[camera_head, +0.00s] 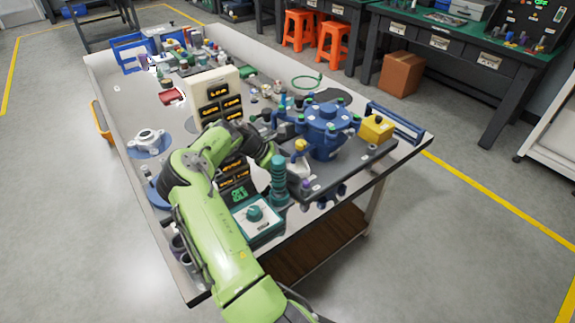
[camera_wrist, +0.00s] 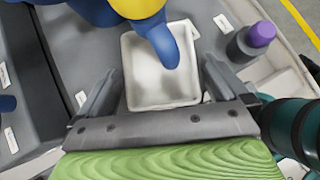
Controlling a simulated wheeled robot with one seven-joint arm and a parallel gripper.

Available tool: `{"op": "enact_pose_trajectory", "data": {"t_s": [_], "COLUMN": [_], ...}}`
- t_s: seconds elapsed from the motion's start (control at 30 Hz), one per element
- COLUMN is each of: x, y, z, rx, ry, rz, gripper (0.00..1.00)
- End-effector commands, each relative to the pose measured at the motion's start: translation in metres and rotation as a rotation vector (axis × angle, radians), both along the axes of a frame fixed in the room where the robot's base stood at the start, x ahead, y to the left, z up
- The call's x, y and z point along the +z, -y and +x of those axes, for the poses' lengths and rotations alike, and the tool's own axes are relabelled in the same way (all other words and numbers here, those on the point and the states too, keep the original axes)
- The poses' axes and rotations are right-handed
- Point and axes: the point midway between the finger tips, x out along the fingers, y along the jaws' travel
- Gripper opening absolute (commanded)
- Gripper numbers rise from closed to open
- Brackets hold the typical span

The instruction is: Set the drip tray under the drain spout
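The drip tray (camera_wrist: 145,93) is a shallow, light grey square pan, seen between my gripper's fingers in the wrist view. The rounded blue drain spout (camera_wrist: 166,48), with a yellow part (camera_wrist: 138,8) behind it, overlaps the tray's far half from above. My gripper (camera_wrist: 162,68) is spread wide, its fingertips beside the tray's left and right sides with what look like narrow gaps. Whether the tray rests on the grey surface is hard to tell.
A purple-capped bottle (camera_wrist: 249,42) stands right of my fingers, and a teal column (camera_wrist: 295,122) is close at lower right; it also shows in the head view (camera_head: 278,182).

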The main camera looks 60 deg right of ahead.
Motion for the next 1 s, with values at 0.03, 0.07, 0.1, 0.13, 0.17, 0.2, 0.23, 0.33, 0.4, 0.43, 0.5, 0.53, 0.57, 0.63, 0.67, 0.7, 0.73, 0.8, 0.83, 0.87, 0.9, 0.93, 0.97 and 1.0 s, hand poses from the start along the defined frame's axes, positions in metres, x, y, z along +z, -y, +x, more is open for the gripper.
{"op": "enact_pose_trajectory", "data": {"t_s": [0.03, 0.07, 0.1, 0.13, 0.17, 0.2, 0.23, 0.33, 0.4, 0.43, 0.5, 0.53, 0.57, 0.63, 0.67, 0.7, 0.73, 0.8, 0.83, 0.87, 0.9, 0.93, 0.97, 1.0], "x": [0.001, 0.002, 0.005, 0.009, 0.013, 0.020, 0.026, 0.047, 0.060, 0.065, 0.075, 0.079, 0.081, 0.086, 0.087, 0.087, 0.088, 0.087, 0.087, 0.088, 0.090, 0.093, 0.097, 0.104], "y": [0.000, 0.000, -0.001, -0.003, -0.005, -0.009, -0.013, -0.026, -0.035, -0.038, -0.045, -0.047, -0.049, -0.053, -0.054, -0.055, -0.055, -0.055, -0.055, -0.056, -0.058, -0.061, -0.066, -0.076], "z": [0.000, 0.000, 0.002, 0.005, 0.008, 0.013, 0.017, 0.032, 0.042, 0.046, 0.054, 0.057, 0.059, 0.063, 0.064, 0.064, 0.065, 0.065, 0.065, 0.065, 0.065, 0.066, 0.067, 0.069], "rx": [-0.001, 0.000, 0.001, 0.002, 0.003, 0.003, 0.004, 0.004, 0.004, 0.004, 0.001, 0.001, 0.001, 0.001, 0.000, -0.001, -0.001, -0.001, -0.001, -0.003, -0.011, -0.023, -0.041, -0.074], "ry": [0.000, 0.001, 0.001, 0.002, 0.003, 0.003, 0.003, 0.003, 0.003, 0.002, 0.003, 0.003, 0.002, 0.001, 0.001, 0.000, 0.000, -0.001, 0.000, 0.004, 0.021, 0.045, 0.080, 0.142], "rz": [-0.001, -0.001, -0.001, -0.001, -0.001, -0.001, -0.001, -0.001, -0.001, -0.001, -0.001, -0.001, -0.002, -0.002, -0.001, -0.001, -0.001, -0.001, 0.000, 0.000, 0.000, 0.001, 0.003, 0.010], "gripper": [1.00, 1.00, 1.00, 1.00, 1.00, 1.00, 1.00, 1.00, 1.00, 1.00, 1.00, 1.00, 1.00, 1.00, 1.00, 1.00, 1.00, 1.00, 1.00, 1.00, 1.00, 1.00, 1.00, 1.00]}}
